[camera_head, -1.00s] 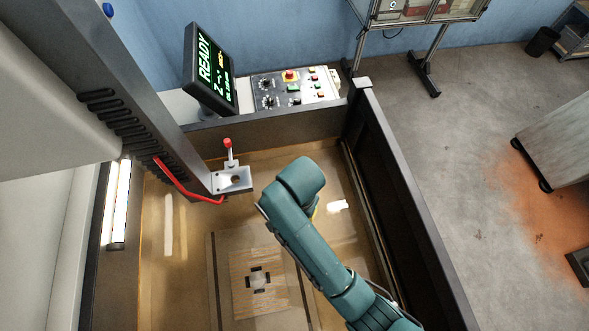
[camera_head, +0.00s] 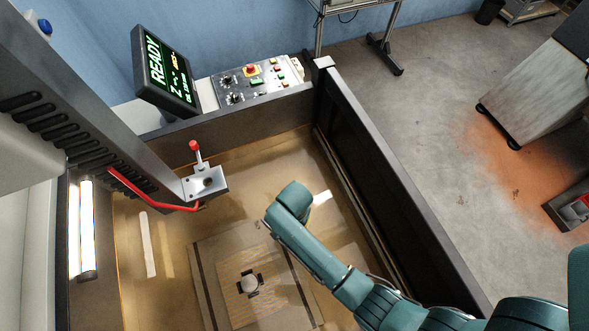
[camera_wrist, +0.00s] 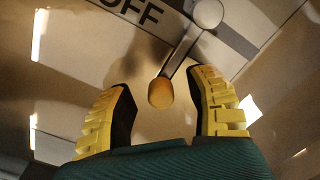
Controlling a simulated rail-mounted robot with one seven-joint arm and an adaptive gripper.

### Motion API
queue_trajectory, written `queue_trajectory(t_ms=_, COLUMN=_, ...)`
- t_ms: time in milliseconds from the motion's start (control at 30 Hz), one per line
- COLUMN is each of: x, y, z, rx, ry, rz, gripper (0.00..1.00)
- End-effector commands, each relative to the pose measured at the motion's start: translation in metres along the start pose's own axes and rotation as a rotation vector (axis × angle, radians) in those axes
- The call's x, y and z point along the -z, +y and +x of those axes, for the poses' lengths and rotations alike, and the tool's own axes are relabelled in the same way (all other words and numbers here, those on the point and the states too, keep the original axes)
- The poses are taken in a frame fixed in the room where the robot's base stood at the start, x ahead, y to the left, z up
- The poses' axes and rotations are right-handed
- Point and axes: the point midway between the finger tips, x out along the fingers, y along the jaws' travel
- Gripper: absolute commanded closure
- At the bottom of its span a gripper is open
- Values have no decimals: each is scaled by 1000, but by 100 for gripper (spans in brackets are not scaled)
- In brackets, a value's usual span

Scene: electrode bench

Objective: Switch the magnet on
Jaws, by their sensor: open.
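In the wrist view, a metal lever (camera_wrist: 183,52) runs from a round pale hub (camera_wrist: 207,14) to an orange knob (camera_wrist: 160,93). The black word "OFF" (camera_wrist: 137,9) is printed on the surface left of the hub. My gripper (camera_wrist: 163,84) is open, with one yellow-and-black finger on each side of the knob. I cannot tell whether either finger touches it. In the head view, a flat plate (camera_head: 210,290) lies in the tank, bearing a striped square and a small round piece (camera_head: 249,283). My arm hides the gripper and lever there.
A machine head with a red-knobbed lever (camera_head: 195,148) hangs over the tank, with a red hose (camera_head: 150,197). Dark tank walls (camera_head: 400,185) stand close right of my arm. A display (camera_head: 166,72) reading "READY" and a button panel (camera_head: 255,84) stand behind.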

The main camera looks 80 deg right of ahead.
Motion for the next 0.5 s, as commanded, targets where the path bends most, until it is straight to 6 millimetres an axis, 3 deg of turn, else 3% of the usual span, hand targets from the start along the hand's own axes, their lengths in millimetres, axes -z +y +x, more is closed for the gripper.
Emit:
queue_trajectory(t_ms=333, x=0, y=0, z=6, rx=0, ry=0, rz=0, gripper=52)
queue_trajectory(t_ms=500, x=0, y=0, z=6, rx=0, ry=0, rz=0, gripper=84)
